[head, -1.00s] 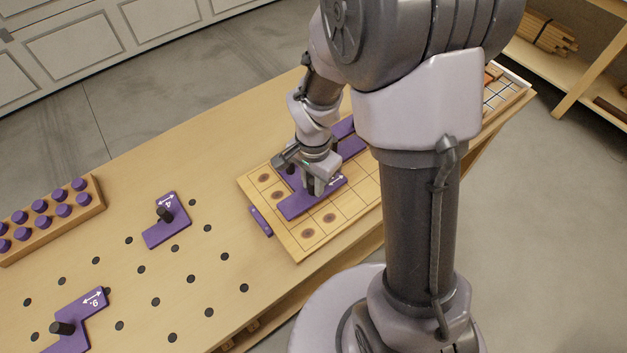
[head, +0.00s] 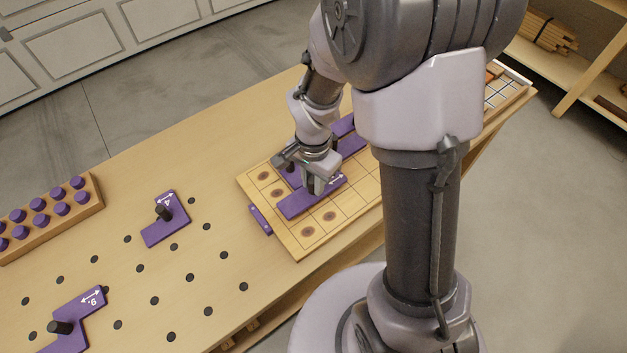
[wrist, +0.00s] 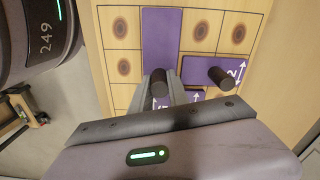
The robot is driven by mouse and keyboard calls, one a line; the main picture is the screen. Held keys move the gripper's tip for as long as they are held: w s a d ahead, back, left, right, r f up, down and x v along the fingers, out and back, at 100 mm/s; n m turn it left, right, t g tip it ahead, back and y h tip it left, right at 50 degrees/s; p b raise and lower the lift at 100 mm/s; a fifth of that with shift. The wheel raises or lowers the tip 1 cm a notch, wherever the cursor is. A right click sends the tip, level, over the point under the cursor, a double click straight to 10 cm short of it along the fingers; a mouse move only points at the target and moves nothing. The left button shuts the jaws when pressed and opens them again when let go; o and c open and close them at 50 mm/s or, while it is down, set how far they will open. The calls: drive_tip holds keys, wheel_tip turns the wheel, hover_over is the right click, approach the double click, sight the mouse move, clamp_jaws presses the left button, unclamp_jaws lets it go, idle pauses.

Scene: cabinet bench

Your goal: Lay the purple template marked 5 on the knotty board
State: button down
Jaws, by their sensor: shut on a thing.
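The knotty board (head: 296,247) lies on the bench, a pale gridded panel with dark knots. My gripper (head: 313,188) is over its left part, shut on the black knob of a purple template (head: 297,206). In the wrist view the fingers (wrist: 163,92) close on this knob, and the template's long purple arm (wrist: 161,42) runs away from it. A white mark that looks like a 5 is partly hidden by the fingers. The template is flat, on or just above the board; I cannot tell if it touches. A purple template marked 2 (wrist: 200,68) lies on the board beside it.
A purple template marked 4 (head: 167,218) and another (head: 75,316) with a black knob lie on the holed bench (head: 215,270) to the left. A wooden rack of purple pegs (head: 60,220) stands at far left. A small purple block (head: 261,220) sits at the board's left edge.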

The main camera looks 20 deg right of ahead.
drive_tip(key=shift+f+b, duration=0.5)
drive_tip(key=shift+b, duration=0.1)
idle(0.7)
drive_tip(key=shift+f+b, duration=0.4)
drive_tip(key=shift+f, duration=0.2)
idle(0.9)
drive_tip(key=c, duration=1.2)
unclamp_jaws()
drive_tip(key=shift+o, duration=0.3)
drive_tip(key=o, duration=0.3)
drive_tip(key=shift+o, duration=0.2)
